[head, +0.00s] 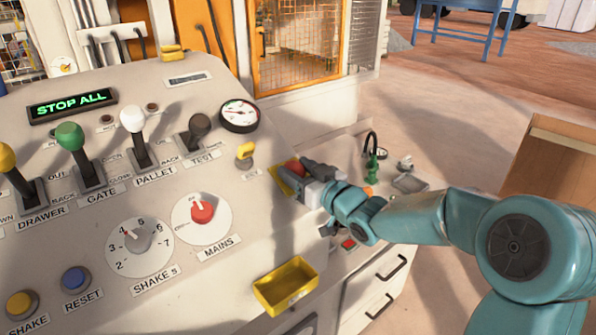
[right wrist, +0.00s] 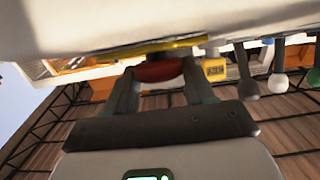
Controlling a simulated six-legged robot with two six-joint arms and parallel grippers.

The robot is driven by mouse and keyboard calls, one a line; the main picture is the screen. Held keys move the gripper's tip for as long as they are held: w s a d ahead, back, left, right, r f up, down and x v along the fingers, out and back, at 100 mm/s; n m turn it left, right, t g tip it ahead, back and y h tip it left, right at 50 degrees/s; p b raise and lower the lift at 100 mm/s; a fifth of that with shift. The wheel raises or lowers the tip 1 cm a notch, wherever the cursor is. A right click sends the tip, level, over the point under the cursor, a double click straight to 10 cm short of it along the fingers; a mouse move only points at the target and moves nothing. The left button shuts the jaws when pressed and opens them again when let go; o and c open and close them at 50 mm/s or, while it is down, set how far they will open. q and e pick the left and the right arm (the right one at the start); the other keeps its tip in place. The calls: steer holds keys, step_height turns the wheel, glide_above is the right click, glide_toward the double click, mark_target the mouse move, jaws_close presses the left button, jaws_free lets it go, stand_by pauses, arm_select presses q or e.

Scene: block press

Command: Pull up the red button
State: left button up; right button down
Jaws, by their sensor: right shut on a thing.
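The red button (head: 294,166) sits on a yellow plate (head: 279,179) at the right edge of the sloped control panel (head: 250,215). My right gripper (head: 308,172) is at the button, and its body hides part of it in the head view. In the right wrist view, the red button (right wrist: 160,71) lies between the two fingers of my right gripper (right wrist: 157,84), which is shut on it. The yellow plate (right wrist: 165,47) shows just behind the button there. The display (head: 72,105) reads STOP ALL in green. My left gripper is not in view.
The panel carries several levers, including a green-knobbed one (head: 70,137), a gauge (head: 240,115), a yellow key-like switch (head: 245,153) and a red MAINS knob (head: 202,212). A yellow tray (head: 286,286) sits at the panel's lower edge. A sink (head: 410,182) lies to the right.

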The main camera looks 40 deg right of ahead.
steer(key=shift+s+r, duration=0.25)
steer(key=shift+r, duration=0.4)
steer(key=c, duration=0.5)
jaws_free()
steer(key=shift+d, duration=0.1)
steer(key=shift+o, duration=0.5)
steer(key=shift+s+r, duration=0.15)
steer(key=shift+s, duration=0.05)
steer(key=shift+w, duration=0.1)
steer(key=shift+s+f, duration=0.2)
steer(key=shift+s, duration=0.1)
steer(key=s+d+b, duration=0.1)
steer(key=s+b, duration=0.1)
steer(key=s, duration=1.3)
steer(key=shift+s+r+b, duration=0.15)
steer(key=shift+s+b, duration=0.2)
steer(key=shift+s, duration=0.05)
steer(key=shift+d, duration=0.1)
